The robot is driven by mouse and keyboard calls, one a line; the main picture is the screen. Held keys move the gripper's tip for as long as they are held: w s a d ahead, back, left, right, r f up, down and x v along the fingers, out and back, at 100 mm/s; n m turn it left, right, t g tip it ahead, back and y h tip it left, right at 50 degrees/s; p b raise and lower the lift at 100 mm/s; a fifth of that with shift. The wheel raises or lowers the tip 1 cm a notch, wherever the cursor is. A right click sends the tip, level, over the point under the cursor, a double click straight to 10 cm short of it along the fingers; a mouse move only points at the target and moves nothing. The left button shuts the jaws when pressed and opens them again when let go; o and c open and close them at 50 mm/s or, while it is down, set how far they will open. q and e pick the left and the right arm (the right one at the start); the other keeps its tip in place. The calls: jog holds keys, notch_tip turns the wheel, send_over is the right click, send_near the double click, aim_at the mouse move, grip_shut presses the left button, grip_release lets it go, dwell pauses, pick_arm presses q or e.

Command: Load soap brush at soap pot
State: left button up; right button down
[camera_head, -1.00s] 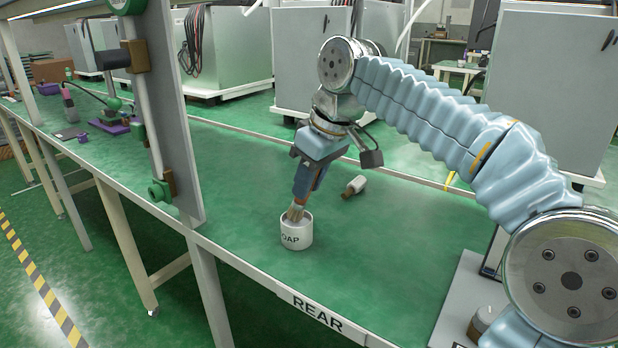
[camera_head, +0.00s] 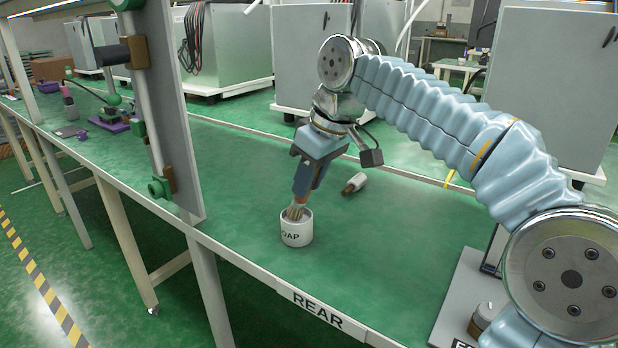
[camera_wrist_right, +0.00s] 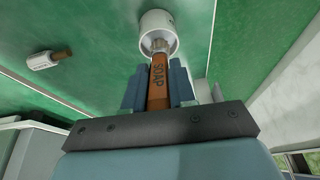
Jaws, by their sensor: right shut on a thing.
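The white soap pot (camera_head: 297,232) stands upright on the green bench near its front edge. My right gripper (camera_head: 303,196) is shut on the soap brush (camera_head: 297,210), whose bristles reach down into the pot's mouth. In the right wrist view the brush's brown handle (camera_wrist_right: 159,82) is marked SOAP and sits between the blue fingers (camera_wrist_right: 160,88). Its bristle end is at the mouth of the pot (camera_wrist_right: 158,30). The depth of the bristles inside is hidden. My left gripper is not in view.
A grey upright panel (camera_head: 178,110) with green fittings stands at the left. The bench around the pot (camera_head: 390,250) is clear.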

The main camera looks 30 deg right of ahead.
jog(key=shift+f+b, duration=0.3)
jog(key=shift+f, duration=0.15)
jog(key=shift+f, duration=0.1)
dwell(1.1)
notch_tip(320, 180, up, 5)
jog(key=p, duration=0.5)
jog(key=shift+r, duration=1.05)
